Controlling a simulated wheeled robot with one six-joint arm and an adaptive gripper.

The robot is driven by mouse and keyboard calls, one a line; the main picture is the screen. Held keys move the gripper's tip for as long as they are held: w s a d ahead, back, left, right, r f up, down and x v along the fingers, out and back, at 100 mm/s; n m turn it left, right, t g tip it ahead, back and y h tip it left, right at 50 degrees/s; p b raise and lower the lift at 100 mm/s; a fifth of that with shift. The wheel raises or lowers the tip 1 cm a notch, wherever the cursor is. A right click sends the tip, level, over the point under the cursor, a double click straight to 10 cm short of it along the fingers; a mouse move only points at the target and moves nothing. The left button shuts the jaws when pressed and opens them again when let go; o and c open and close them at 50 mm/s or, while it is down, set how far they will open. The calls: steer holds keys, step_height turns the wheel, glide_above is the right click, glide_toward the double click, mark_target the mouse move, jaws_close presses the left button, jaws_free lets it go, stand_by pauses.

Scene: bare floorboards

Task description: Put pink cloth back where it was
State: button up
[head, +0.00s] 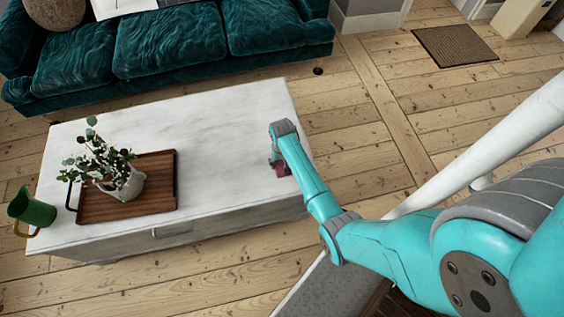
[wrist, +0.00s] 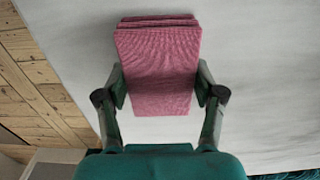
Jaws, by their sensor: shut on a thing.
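The pink cloth (wrist: 158,62) is a folded, layered stack, seen in the wrist view between the two fingers of my gripper (wrist: 160,88). The fingers touch its left and right sides and are shut on it. In the head view only a small part of the cloth (head: 282,169) shows below my gripper (head: 276,160), at the right end of the white coffee table (head: 215,120). The cloth is at or just above the tabletop; I cannot tell whether it touches.
A wooden tray (head: 160,200) with a potted plant (head: 122,180) stands on the table's left half. A green jug (head: 32,208) is at the left corner. The table's middle is clear. A teal sofa (head: 170,45) stands behind, and a brown mat (head: 455,46) lies on the floor.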

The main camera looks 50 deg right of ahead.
steer(key=o, duration=1.1)
steer(key=shift+f, duration=0.15)
